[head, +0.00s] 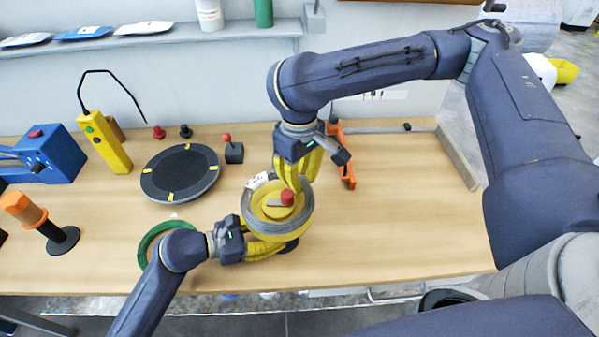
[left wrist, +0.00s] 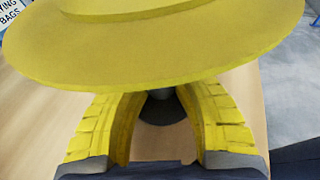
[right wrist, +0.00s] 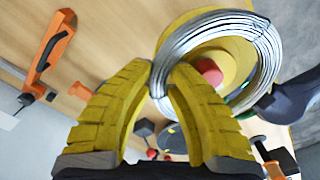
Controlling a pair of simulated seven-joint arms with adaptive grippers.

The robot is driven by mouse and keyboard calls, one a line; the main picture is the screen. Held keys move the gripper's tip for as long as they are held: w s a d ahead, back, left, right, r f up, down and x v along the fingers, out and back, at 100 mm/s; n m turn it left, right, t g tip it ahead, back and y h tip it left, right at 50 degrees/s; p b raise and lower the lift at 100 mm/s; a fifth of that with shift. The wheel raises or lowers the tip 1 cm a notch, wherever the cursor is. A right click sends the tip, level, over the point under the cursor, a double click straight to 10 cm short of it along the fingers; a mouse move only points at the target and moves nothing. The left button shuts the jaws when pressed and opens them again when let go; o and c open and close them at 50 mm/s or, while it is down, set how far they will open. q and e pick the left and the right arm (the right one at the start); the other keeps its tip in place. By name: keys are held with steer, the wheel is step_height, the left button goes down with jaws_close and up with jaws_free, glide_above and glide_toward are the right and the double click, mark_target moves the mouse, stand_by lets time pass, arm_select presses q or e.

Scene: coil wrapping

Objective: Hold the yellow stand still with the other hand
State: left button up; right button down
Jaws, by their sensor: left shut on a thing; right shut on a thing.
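The yellow stand (head: 268,211) stands upright on the table with a red knob (head: 287,198) on top. A silvery wire coil (head: 249,222) lies around it; the coil also shows in the right wrist view (right wrist: 262,55). My left gripper (head: 284,246) comes in low from the left, shut on the stand's dark post (left wrist: 161,108) below the yellow disc (left wrist: 160,50). Its fingertips are partly hidden under the disc. My right gripper (right wrist: 165,75) reaches down from above at the coil's far side, its fingertips closed on the coil's edge.
A black turntable (head: 180,172), a small red-topped switch (head: 233,152) and a yellow pendant control (head: 105,142) stand to the left. A green ring (head: 148,240) lies near my left arm. An orange clamp (head: 347,170) lies behind to the right. The right tabletop is clear.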

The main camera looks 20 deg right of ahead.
arm_select(q)
steer(key=shift+f, duration=0.1)
arm_select(e)
steer(key=shift+f, duration=0.85)
steer(key=shift+f, duration=0.2)
steer(key=c, duration=1.3)
jaws_free()
steer(key=shift+s, duration=0.1)
arm_select(q)
steer(key=shift+a, duration=0.1)
arm_select(e)
step_height(320, 180, up, 12)
steer(key=shift+r, duration=0.1)
